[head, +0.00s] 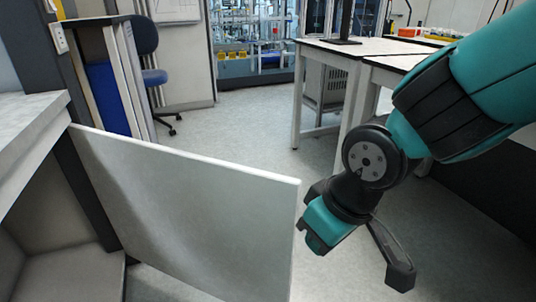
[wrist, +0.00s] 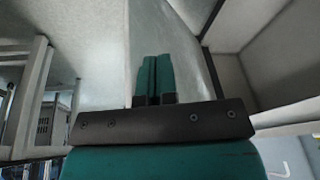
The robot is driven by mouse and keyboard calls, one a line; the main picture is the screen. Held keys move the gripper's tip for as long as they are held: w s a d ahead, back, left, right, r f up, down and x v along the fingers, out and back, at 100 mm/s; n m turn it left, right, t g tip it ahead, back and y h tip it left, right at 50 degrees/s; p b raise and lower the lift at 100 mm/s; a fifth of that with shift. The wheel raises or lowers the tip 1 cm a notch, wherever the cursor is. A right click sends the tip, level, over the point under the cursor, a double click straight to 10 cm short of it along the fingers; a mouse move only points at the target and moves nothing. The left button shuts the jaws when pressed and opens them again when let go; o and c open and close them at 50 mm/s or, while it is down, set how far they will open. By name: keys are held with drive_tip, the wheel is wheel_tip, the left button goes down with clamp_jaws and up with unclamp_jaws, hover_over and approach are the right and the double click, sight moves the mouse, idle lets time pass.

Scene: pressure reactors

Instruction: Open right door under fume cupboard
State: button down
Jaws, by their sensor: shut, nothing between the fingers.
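The right door (head: 190,210) under the fume cupboard is a pale panel. It stands swung out from the cupboard, hinged at the dark post on the left, with its free edge towards my gripper (head: 320,232). My gripper is just right of that free edge; I cannot tell whether it touches. In the wrist view the two teal fingers of my gripper (wrist: 154,75) are shut together with nothing between them, and the door (wrist: 190,50) shows close behind them. The open cupboard interior (head: 50,265) shows at the lower left and also in the wrist view (wrist: 280,65).
The worktop edge (head: 35,125) overhangs the cupboard on the left. A blue chair (head: 150,75) stands behind the door. White tables (head: 350,50) stand at the back right, with a leg near my arm. The grey floor (head: 230,130) between them is clear.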

drive_tip(key=w+a+r+n+t+h+p, duration=0.1)
drive_tip(key=w+a+r+n+t+p, duration=0.4)
drive_tip(key=a+p, duration=0.45)
approach(259, 196)
wheel_tip(259, 196, down, 4)
drive_tip(key=a, duration=0.2)
drive_tip(key=shift+w+d+f+m+p, duration=0.2)
drive_tip(key=shift+w+p, duration=0.1)
drive_tip(key=shift+w, duration=0.25)
drive_tip(key=shift+w+d+f+m+p, duration=0.1)
drive_tip(key=shift+w+d+p, duration=0.15)
drive_tip(key=shift+w, duration=0.25)
drive_tip(key=shift+w+d, duration=0.2)
drive_tip(key=shift+w, duration=0.2)
drive_tip(key=shift+w, duration=0.1)
